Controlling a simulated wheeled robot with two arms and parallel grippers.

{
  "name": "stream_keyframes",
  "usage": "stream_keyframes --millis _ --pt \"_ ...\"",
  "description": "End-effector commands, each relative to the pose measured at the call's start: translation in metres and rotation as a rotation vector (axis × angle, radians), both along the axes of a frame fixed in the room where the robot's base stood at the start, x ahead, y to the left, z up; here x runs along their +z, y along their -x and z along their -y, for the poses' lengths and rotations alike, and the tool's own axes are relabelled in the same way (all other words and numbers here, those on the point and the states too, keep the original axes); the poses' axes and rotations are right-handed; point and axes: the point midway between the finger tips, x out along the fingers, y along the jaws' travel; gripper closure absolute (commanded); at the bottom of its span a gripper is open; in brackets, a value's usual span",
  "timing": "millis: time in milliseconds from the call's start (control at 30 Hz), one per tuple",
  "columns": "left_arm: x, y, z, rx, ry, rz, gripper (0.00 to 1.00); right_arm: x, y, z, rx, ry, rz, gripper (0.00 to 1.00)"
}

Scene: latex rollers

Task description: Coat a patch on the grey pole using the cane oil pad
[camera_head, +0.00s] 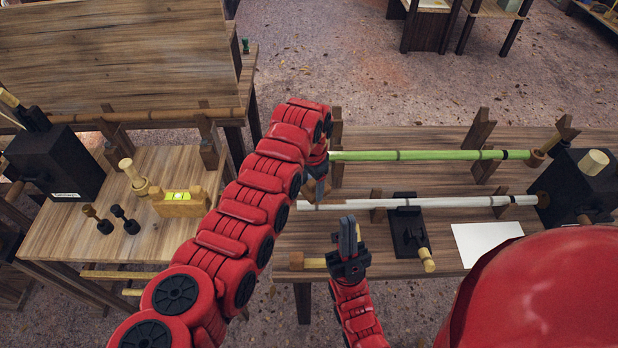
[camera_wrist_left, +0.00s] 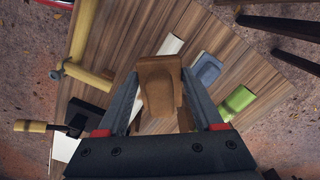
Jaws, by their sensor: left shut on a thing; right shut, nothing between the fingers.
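The grey pole (camera_head: 430,203), pale grey to white, lies across the right-hand table, with a dark band near its right end. My left gripper (camera_head: 318,186) points down over its left end. It is shut on a brown block-shaped pad (camera_wrist_left: 158,88), which I take for the cane oil pad. I cannot tell whether the pad touches the pole; its underside is hidden. My right gripper (camera_head: 348,238) is shut and empty, in front of the grey pole, near the table's front edge.
A green pole (camera_head: 440,155) runs parallel behind the grey one, between wooden posts. A black tray with a yellow handle (camera_head: 427,260) and a white sheet (camera_head: 487,241) lie in front. A black box (camera_head: 577,190) stands at the right. A second table (camera_head: 75,225) is at the left.

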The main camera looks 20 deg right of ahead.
Motion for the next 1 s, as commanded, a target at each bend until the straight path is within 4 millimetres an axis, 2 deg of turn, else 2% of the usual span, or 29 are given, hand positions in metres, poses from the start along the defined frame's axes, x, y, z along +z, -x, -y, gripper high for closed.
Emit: stream_keyframes --millis 400,1000 --pt "0.036 -0.002 0.006 0.003 0.001 0.001 1.0 -0.004 0.0 0.0 0.0 0.0 0.0 1.0" --pt "0.04 -0.002 0.006 0.003 0.0 0.0 1.0 -0.004 0.0 0.0 0.0 0.0 0.0 1.0"
